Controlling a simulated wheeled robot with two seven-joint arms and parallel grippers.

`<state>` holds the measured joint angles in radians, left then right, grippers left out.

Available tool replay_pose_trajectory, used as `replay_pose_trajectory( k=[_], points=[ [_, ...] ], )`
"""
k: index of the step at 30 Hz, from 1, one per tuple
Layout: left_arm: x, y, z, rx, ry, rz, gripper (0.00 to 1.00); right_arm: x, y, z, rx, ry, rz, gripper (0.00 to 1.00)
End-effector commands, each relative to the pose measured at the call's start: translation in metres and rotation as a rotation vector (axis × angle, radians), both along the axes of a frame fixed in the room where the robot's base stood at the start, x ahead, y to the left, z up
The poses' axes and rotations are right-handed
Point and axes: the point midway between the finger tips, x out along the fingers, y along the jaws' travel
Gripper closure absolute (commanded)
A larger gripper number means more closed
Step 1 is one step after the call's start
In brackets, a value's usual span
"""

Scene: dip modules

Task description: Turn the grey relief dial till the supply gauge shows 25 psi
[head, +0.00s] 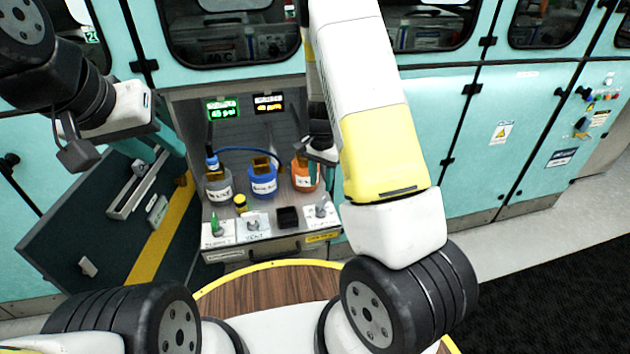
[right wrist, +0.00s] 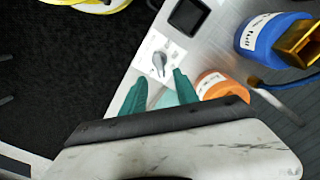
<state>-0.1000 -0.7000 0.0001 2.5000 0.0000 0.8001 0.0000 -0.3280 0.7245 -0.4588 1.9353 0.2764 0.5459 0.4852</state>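The grey relief dial (head: 320,208) sits on a white plate at the right end of the cabinet's front ledge. In the right wrist view the dial (right wrist: 159,62) lies just beyond my right fingertips, roughly between their lines. My right gripper (right wrist: 160,80) has its teal fingers apart, with nothing visible between them; in the head view it is mostly hidden by my arm. A green-lit gauge (head: 222,111) seems to read 45 psi; its label is too small to read. My left gripper (head: 152,150) is empty by the open door, its teal fingers seemingly apart.
Grey, blue (head: 263,180) and orange (head: 305,174) containers stand behind the ledge. A green knob (head: 216,226), a vent knob (head: 253,220) and a black square block (head: 288,217) line it. An amber-lit display (head: 269,103) hangs beside the green one. The dark open door (head: 105,225) stands left.

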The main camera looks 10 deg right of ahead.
Motion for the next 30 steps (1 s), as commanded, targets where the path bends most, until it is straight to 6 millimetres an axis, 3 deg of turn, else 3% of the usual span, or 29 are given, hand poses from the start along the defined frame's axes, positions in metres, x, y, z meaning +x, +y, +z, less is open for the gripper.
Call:
replay_pose_trajectory(
  k=[16, 28, 30],
  points=[
    [0.000, 0.000, 0.000, 0.000, 0.000, 0.000, 0.64, 0.000, -0.001, -0.072, -0.004, 0.004, -0.004, 0.64],
    [0.000, 0.000, 0.000, 0.000, 0.000, 0.000, 0.64, 0.001, -0.001, -0.081, -0.004, 0.002, -0.003, 0.64],
    [0.000, 0.000, 0.000, 0.000, 0.000, 0.000, 0.64, 0.000, -0.001, -0.081, -0.004, 0.002, -0.003, 0.77]
  ],
)
